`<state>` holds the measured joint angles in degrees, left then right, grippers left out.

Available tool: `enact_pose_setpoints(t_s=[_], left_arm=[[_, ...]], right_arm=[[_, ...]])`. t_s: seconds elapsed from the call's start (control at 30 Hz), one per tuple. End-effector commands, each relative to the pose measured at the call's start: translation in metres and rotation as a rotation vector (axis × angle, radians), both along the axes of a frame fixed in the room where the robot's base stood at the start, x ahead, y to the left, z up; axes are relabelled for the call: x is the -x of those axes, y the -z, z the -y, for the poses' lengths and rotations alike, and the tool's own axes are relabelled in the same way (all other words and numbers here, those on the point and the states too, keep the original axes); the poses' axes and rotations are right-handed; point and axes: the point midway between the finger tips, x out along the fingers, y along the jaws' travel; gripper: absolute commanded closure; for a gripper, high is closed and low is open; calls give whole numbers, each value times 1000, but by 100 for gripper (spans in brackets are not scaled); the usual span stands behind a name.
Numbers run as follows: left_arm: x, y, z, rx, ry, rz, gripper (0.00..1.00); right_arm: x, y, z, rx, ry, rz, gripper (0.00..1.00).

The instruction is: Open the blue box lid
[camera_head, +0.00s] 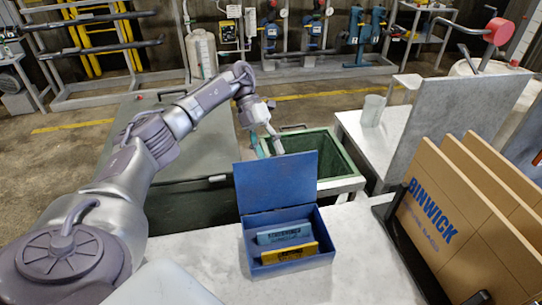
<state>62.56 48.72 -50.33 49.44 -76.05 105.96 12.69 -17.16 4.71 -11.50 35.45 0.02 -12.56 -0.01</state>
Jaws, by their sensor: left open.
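The blue box (328,252) sits on the pale work surface. Its blue lid (275,182) stands up open at the back edge, leaning slightly away. Inside lie a light blue item (285,233) and a yellow item (289,254), both with dark printing. My left gripper (267,146) is above and behind the top edge of the lid, with its fingers pointing down. It is open; the lid partly hides the area below it, and I cannot tell whether it touches the lid. My right gripper is not in view.
A green open bin (339,160) stands behind the box. A clear cup (373,110) stands farther back. The pale surface (363,262) right of the box is bare.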

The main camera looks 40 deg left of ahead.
Motion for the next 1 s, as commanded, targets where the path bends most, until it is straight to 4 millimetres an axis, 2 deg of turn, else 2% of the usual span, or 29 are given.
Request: enact_pose_setpoints(t_s=[0.17,0.33,1.0], left_arm=[[-8,-25,-20,0,-1,0,46],[-10,-36,-31,-2,1,-2,46],[-11,-40,-34,1,2,-2,46]], right_arm=[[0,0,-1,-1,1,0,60],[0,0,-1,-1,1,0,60],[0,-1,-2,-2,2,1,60]])
